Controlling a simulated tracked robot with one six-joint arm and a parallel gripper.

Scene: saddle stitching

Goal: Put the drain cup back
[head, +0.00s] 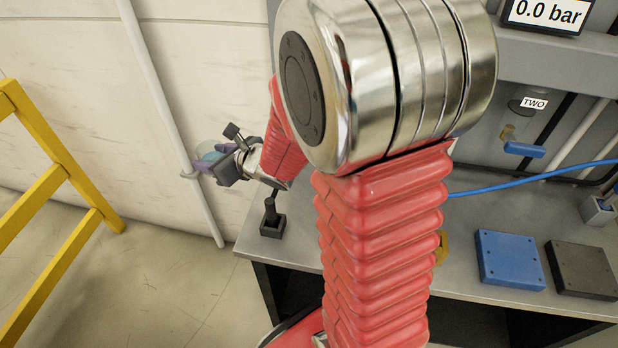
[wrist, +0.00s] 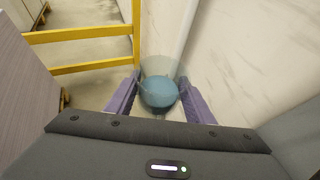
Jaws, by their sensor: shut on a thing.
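The drain cup (head: 208,152) is clear, with blue-green contents. In the head view it is at the left, off the left end of the bench and in front of the pale wall. My gripper (head: 200,168) is shut on it. In the wrist view the cup (wrist: 158,92) sits between the two purple fingers (wrist: 158,100), and the floor and wall show behind it. My own arm hides the middle of the bench and part of the station behind.
The grey bench (head: 470,270) carries a small black holder (head: 271,222), a blue block (head: 509,259) and a black block (head: 582,269). A unit labelled TWO (head: 534,103) has a blue lever (head: 524,149) below. A blue hose (head: 530,178) crosses the right. A yellow rail (head: 60,150) stands left.

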